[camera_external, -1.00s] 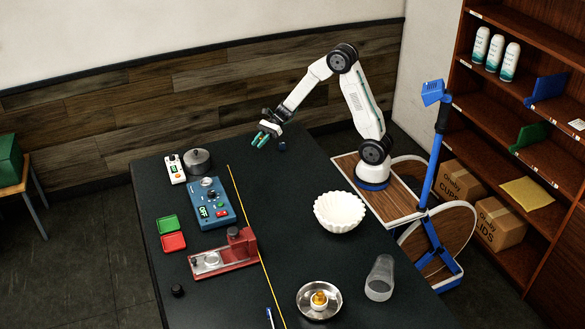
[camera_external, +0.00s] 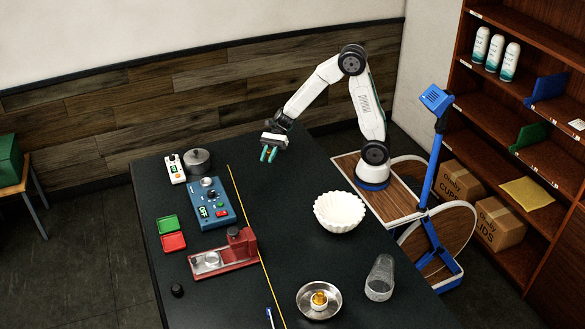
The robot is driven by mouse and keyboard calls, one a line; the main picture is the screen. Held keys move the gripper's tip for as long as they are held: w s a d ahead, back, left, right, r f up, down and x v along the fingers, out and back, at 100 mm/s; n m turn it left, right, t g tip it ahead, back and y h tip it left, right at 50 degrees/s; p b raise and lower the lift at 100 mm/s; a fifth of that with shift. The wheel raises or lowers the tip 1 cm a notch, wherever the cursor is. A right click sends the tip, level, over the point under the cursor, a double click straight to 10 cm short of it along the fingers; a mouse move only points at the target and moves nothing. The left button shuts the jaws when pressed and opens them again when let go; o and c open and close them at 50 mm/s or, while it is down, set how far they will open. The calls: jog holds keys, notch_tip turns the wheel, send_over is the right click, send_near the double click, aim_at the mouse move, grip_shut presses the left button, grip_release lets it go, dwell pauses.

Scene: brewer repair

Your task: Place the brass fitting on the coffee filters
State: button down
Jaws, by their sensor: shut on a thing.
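My gripper (camera_external: 268,154) hangs over the far part of the dark table with its teal fingers pointing down. It is shut on a small brass-coloured piece, which I take to be the brass fitting (camera_external: 269,152); the fingers hide most of it. The coffee filters (camera_external: 339,212) are a white fluted stack, open side up, on the table's right half. My gripper is above the table, behind and to the left of the filters, well apart from them.
A metal bowl (camera_external: 303,305) with a yellow-orange piece and a clear cup (camera_external: 379,279) stand in front of the filters. Left of the yellow line are a blue control box (camera_external: 207,203), a red device (camera_external: 222,255) and trays (camera_external: 172,242). The table between gripper and filters is clear.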

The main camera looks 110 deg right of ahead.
jog(key=a+r+n+g+y, duration=0.2)
jog(key=a+r+n+g, duration=0.1)
jog(key=a, duration=1.1)
notch_tip(320, 180, up, 4)
jog(key=n+g+y, duration=0.2)
jog(key=n+g, duration=0.3)
jog(key=g, duration=0.1)
send_over(342, 210)
jog(key=w+d, duration=0.7)
jog(key=shift+w+a+r, duration=0.15)
jog(key=shift+a, duration=0.1)
jog(key=s+a+r+n+g, duration=0.2)
jog(key=s+a, duration=0.5)
jog(key=f, duration=0.8)
jog(key=shift+s+d+f, duration=0.1)
jog(key=shift+s+d, duration=0.05)
jog(key=shift+s, duration=0.05)
jog(key=shift+f, duration=0.1)
jog(key=c, duration=1.2)
grip_release()
